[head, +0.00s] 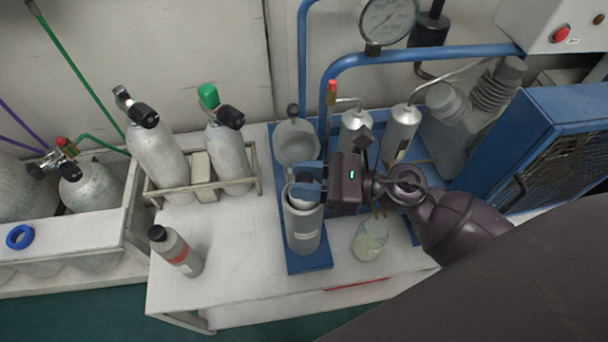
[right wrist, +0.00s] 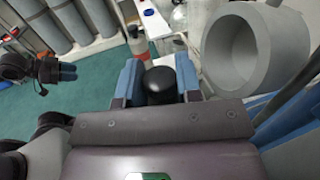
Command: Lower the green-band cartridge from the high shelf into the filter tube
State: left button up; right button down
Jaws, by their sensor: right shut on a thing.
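My right gripper (head: 308,183) is shut on a cartridge by its black top knob, which shows between the blue fingers in the right wrist view (right wrist: 160,84). The grey filter tube (head: 304,232) stands upright on a blue base, directly under the gripper. The cartridge appears to be at the tube's mouth with its body mostly inside; its band is hidden and the exact depth cannot be told. My left gripper (right wrist: 62,72) shows small at the left of the right wrist view, apart from these things; its opening is unclear.
A round grey cap (head: 297,145) stands open behind the tube; it looms large in the right wrist view (right wrist: 250,48). A red-band cartridge (head: 176,251) stands on the white bench at left. A glass jar (head: 370,240) is right of the tube. Blue pipes (head: 435,54) rise behind.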

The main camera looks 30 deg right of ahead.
jog(key=shift+f, duration=0.4)
jog(key=shift+f+b, duration=0.85)
jog(key=shift+f, duration=0.15)
jog(key=c, duration=1.1)
grip_release()
jog(key=shift+r, duration=0.1)
jog(key=o, duration=0.4)
